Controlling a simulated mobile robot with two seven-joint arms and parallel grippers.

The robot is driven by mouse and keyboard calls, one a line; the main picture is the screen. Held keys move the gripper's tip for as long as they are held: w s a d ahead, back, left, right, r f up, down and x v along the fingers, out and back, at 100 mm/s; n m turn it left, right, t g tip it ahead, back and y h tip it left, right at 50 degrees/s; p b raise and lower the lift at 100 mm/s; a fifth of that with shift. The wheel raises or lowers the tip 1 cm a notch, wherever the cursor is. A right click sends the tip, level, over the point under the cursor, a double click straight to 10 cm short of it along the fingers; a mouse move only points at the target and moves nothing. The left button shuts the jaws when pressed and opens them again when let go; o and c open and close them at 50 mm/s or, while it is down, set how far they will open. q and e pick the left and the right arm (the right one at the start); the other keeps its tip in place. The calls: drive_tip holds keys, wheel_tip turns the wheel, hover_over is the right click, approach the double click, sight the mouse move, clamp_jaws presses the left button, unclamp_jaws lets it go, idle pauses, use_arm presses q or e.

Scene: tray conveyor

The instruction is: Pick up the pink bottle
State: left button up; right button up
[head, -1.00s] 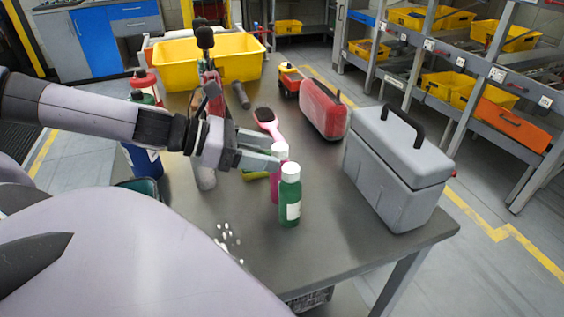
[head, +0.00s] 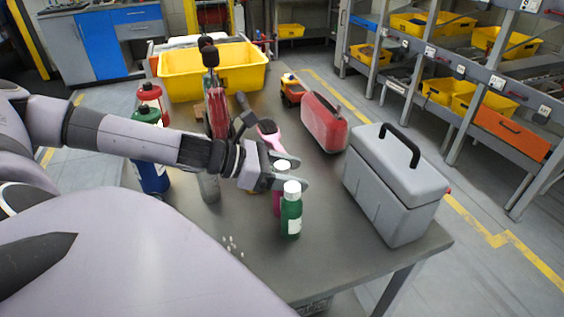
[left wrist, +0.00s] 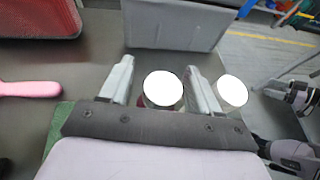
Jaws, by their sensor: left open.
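The pink bottle (head: 277,204) stands on the table, mostly hidden behind the green bottle (head: 291,215) and my left gripper in the head view. Its white cap (left wrist: 163,88) lies between the two fingers in the left wrist view, with a little pink showing beside it. My left gripper (head: 293,170) is open, with a finger on either side of the cap. The green bottle's white cap (left wrist: 232,90) is just outside the right finger, close to it. Parts at the right edge of the left wrist view look like my right arm and gripper (left wrist: 299,97); its jaw state is unclear.
A grey toolbox (head: 395,185) stands to the right, with a red case (head: 323,122) behind it. A pink-handled brush (left wrist: 30,89) lies nearby. A yellow bin (head: 210,75) is at the back. A blue bottle (head: 151,175) stands left. Small white pieces (head: 232,244) lie in front.

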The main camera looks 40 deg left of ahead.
use_arm(q)
clamp_jaws()
drive_tip(key=shift+r, duration=0.15)
